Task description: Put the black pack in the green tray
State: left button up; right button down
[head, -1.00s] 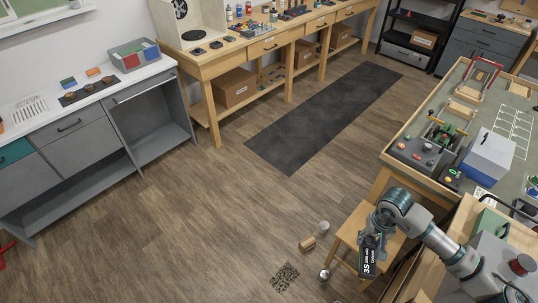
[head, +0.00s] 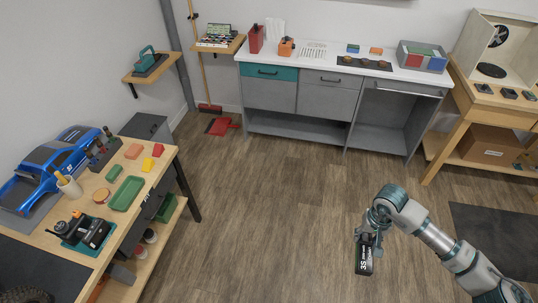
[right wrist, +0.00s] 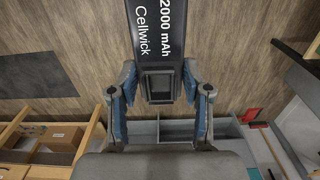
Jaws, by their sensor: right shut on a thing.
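The black pack (head: 364,260) has white lettering and hangs from my right gripper (head: 371,234) above the wood floor. In the right wrist view the pack (right wrist: 160,30) sits between the two blue-padded fingers of the gripper (right wrist: 160,84), which are closed on its end. The green tray (head: 126,194) is a shallow rectangular dish on the wooden workbench at the left. It looks empty. My right gripper is well to the right of the tray, apart from it. My left gripper is not in view.
The workbench (head: 95,240) also carries a blue truck body (head: 50,165), a cup, small coloured blocks and a dark device on a teal base (head: 82,232). Grey cabinets (head: 328,98) line the back wall. The floor between is clear.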

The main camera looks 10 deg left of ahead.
aim_at(129, 195)
jog(key=j+u, duration=0.2)
jog(key=u, duration=0.3)
jog(key=i+j+u, duration=0.1)
jog(key=u, duration=0.35)
jog(key=i+j+u, duration=0.1)
jog(key=u, duration=0.4)
jog(key=i+j+u, duration=0.15)
jog(key=u, duration=0.3)
jog(key=i+j+u, duration=0.3)
jog(key=i, duration=0.2)
jog(key=i+u, duration=0.3)
jog(key=i, duration=0.2)
